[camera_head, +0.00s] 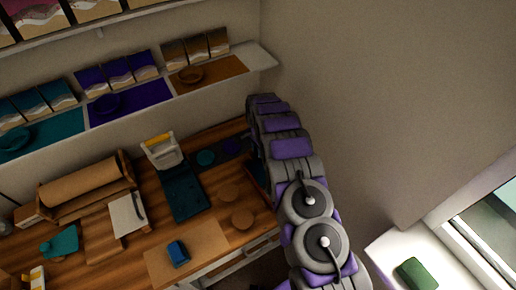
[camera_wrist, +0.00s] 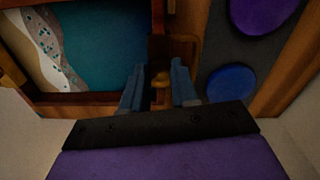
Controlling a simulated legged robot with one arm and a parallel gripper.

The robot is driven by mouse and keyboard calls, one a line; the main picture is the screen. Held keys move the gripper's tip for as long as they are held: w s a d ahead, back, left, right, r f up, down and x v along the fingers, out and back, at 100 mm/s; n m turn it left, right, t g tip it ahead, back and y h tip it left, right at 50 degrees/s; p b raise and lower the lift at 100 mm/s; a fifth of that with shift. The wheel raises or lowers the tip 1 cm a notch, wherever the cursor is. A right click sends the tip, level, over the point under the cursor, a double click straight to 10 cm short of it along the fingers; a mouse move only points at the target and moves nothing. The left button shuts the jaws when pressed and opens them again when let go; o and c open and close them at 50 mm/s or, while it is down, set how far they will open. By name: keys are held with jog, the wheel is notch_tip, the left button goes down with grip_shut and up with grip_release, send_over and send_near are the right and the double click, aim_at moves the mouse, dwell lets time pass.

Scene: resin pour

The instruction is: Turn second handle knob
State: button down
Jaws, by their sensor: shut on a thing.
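A wooden-framed tray (camera_wrist: 85,103) with a teal surface and a sandy, foamy wave pattern fills the upper left of the wrist view. A dark wooden handle piece (camera_wrist: 183,45) sits at its right side, with a small gold-brown knob (camera_wrist: 161,78) at its near end. My gripper (camera_wrist: 157,84) has its two blue-grey fingers on either side of this knob and is shut on it. The fingers and the dark bar below hide part of the handle. In the head view my arm covers the gripper and most of the tray at the table's right end.
A purple disc (camera_wrist: 262,12) and a blue disc (camera_wrist: 231,83) lie on a dark strip right of the handle. In the head view the wooden table (camera_head: 205,228) holds a blue block (camera_head: 178,253) and a paper roll (camera_head: 85,187). A wall stands close to the right.

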jog(key=m+p, duration=0.1)
jog(key=m, duration=0.2)
jog(key=shift+s+a+m, duration=0.1)
jog(key=shift+m, duration=0.2)
jog(key=shift+m+p, duration=0.9)
jog(key=shift+m, duration=1.1)
jog(key=c, duration=0.8)
grip_release()
jog(key=shift+a, duration=0.1)
jog(key=shift+c, duration=0.2)
